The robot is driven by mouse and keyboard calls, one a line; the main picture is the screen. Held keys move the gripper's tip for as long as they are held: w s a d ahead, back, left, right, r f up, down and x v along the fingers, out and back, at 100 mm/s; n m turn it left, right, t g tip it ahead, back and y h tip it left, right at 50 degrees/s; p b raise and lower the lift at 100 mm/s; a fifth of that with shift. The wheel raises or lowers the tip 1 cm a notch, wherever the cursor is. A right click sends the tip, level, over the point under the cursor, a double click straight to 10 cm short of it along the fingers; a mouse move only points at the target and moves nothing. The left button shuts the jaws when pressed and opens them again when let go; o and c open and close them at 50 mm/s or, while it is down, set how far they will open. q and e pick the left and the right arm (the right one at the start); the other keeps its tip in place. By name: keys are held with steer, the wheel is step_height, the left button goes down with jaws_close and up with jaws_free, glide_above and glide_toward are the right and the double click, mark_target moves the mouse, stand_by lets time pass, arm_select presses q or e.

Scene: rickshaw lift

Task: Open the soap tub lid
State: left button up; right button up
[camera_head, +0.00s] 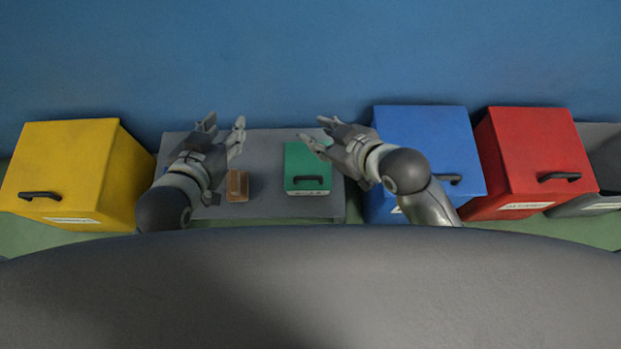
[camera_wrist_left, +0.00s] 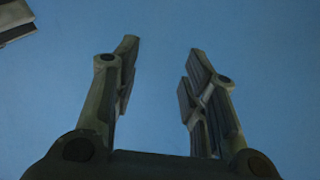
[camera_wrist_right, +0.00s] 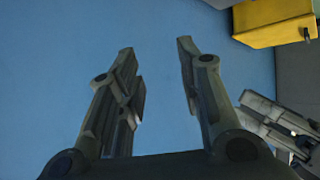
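The soap tub appears to be the small box with a green lid (camera_head: 308,166) and a dark handle, on the grey table in the head view; its lid is shut. My left gripper (camera_head: 223,127) is open and empty, above the table to the left of the tub. It also shows open in the left wrist view (camera_wrist_left: 160,70). My right gripper (camera_head: 315,132) is open and empty, above the tub's upper right side and apart from the handle. It also shows open in the right wrist view (camera_wrist_right: 157,70).
A small brown block (camera_head: 237,186) lies on the grey table (camera_head: 262,150) left of the tub. A yellow bin (camera_head: 65,170) stands at the left. A blue bin (camera_head: 430,140), a red bin (camera_head: 535,150) and a grey bin (camera_head: 598,140) stand at the right. A blue wall is behind.

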step_height(320, 180, down, 4)
steer(key=s+a+f+n+g, duration=0.1)
steer(key=a+n+g, duration=0.15)
steer(key=n, duration=0.25)
steer(key=n+g+h, duration=0.2)
steer(key=n+g, duration=0.2)
glide_toward(308, 178)
steer(key=shift+t, duration=0.25)
steer(key=b+x, duration=0.4)
steer(key=x, duration=0.3)
steer(key=shift+s+a+f+b, duration=0.1)
steer(key=shift+a+f+b, duration=0.05)
steer(key=shift+f+b, duration=0.15)
arm_select(q)
step_height(308, 178, up, 20)
steer(key=d+t+h, duration=0.2)
steer(key=t+h, duration=0.2)
steer(key=t, duration=0.8)
steer(key=shift+d+m+t, duration=0.3)
steer(key=shift+d, duration=0.1)
arm_select(e)
steer(key=shift+a+f, duration=0.1)
steer(key=shift+f, duration=0.1)
jaws_close()
